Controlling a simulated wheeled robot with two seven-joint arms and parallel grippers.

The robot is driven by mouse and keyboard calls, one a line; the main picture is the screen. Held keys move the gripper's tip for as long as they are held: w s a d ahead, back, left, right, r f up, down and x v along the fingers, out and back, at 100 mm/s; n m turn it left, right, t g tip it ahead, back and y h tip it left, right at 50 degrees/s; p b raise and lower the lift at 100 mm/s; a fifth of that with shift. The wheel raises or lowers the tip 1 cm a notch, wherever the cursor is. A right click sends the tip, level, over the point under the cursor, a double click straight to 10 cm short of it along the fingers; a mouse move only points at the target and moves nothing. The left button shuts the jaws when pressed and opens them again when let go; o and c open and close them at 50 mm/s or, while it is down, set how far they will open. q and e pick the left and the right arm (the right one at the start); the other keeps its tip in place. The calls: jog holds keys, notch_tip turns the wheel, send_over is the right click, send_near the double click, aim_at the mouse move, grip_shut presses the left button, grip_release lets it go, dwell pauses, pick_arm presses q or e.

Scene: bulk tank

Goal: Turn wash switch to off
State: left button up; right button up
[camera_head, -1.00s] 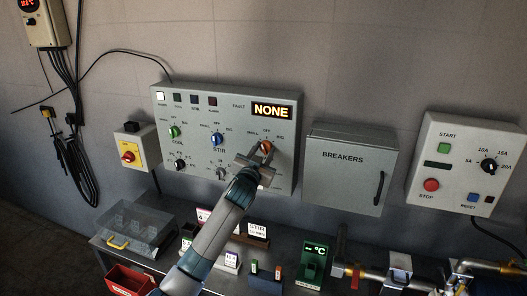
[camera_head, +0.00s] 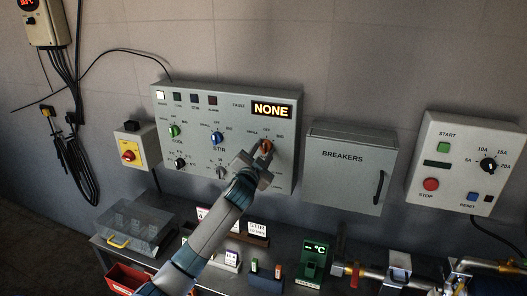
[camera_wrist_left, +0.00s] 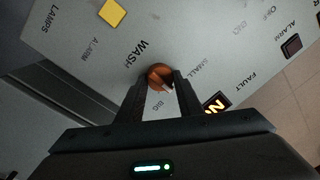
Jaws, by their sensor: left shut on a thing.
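The wash switch is an orange-brown rotary knob (camera_head: 266,146) on the right part of the grey control panel (camera_head: 226,170). In the left wrist view the knob (camera_wrist_left: 160,77) sits beside the word WASH, with the labels BIG and SMALL near it. My left gripper (camera_head: 258,156) reaches up to the panel from below, and in the left wrist view its two fingers (camera_wrist_left: 160,90) are shut on the knob, one on each side. The knob's exact pointer setting is hard to tell. My right gripper is not in view.
The panel also has a green knob (camera_head: 174,132), a blue knob (camera_head: 217,138) and a lit NONE display (camera_head: 271,110). A breaker box (camera_head: 345,170) is close on the right. A bench with a clear box (camera_head: 135,226) and small signs lies below.

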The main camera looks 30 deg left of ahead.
pick_arm(q)
jog(key=o, duration=1.1)
jog(key=shift+c, duration=0.2)
jog(key=shift+s+d+f+b, duration=0.1)
jog(key=shift+s+b, duration=0.05)
jog(key=shift+s, duration=0.2)
jog(key=shift+s+d+f+b, duration=0.1)
jog(key=shift+s+b, duration=0.05)
jog(key=shift+s, duration=0.2)
jog(key=b+v, duration=0.4)
jog(key=v, duration=1.1)
jog(key=shift+s+b, duration=0.3)
jog(key=shift+s, duration=0.1)
jog(key=shift+d, duration=0.15)
